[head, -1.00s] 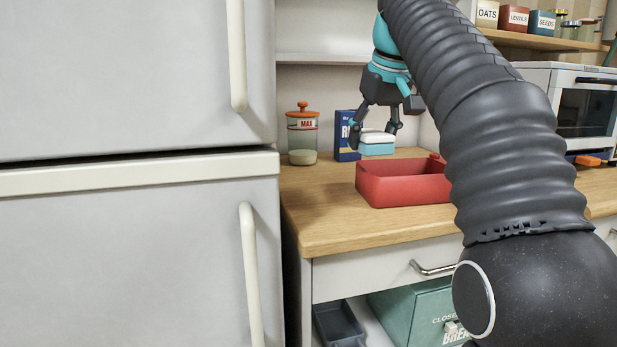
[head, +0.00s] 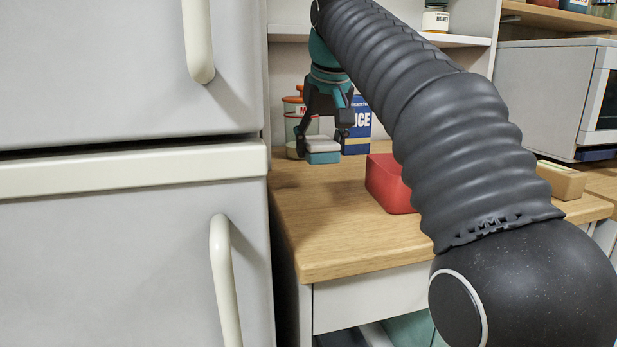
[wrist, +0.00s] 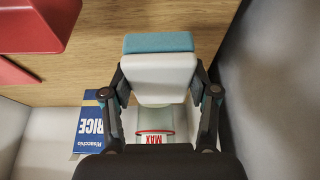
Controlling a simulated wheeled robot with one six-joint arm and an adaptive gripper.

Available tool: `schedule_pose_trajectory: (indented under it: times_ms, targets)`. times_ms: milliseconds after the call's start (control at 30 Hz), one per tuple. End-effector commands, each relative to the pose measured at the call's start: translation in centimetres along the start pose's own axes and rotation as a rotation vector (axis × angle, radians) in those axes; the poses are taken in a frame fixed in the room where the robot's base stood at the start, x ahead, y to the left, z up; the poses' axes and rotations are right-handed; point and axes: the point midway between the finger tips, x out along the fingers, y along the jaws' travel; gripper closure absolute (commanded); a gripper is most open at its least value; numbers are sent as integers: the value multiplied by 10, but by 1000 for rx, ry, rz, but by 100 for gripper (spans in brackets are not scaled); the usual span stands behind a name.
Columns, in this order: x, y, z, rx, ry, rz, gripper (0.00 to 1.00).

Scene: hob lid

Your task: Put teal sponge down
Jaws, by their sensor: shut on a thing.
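The teal sponge (head: 322,157) has a white upper part and a teal lower part. My gripper (head: 323,146) is shut on it, with a finger on each side, just in front of the jar in the head view. In the wrist view the sponge (wrist: 160,42) sits between the fingers of my gripper (wrist: 160,86), over the wooden counter (wrist: 100,75). In the head view the sponge is at or very close to the counter (head: 310,225); I cannot tell whether it touches.
The red bin (head: 388,185) stands to the right, partly behind my arm. A glass jar (head: 294,112) and a blue rice box (head: 359,128) stand behind the sponge. The fridge (head: 120,240) is close on the left. The counter's front left is clear.

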Motion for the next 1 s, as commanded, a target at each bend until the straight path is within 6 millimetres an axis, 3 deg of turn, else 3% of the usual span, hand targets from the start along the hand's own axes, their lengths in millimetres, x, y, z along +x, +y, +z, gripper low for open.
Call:
schedule_pose_trajectory:
  times_ms: [200,533,967,1000]
  targets:
    - [13,-20,0,-2,1,-2,73]
    - [48,-20,15,-1,0,-1,73]
    - [53,-20,16,-1,0,-1,73]
    - [52,-20,16,-1,0,-1,33]
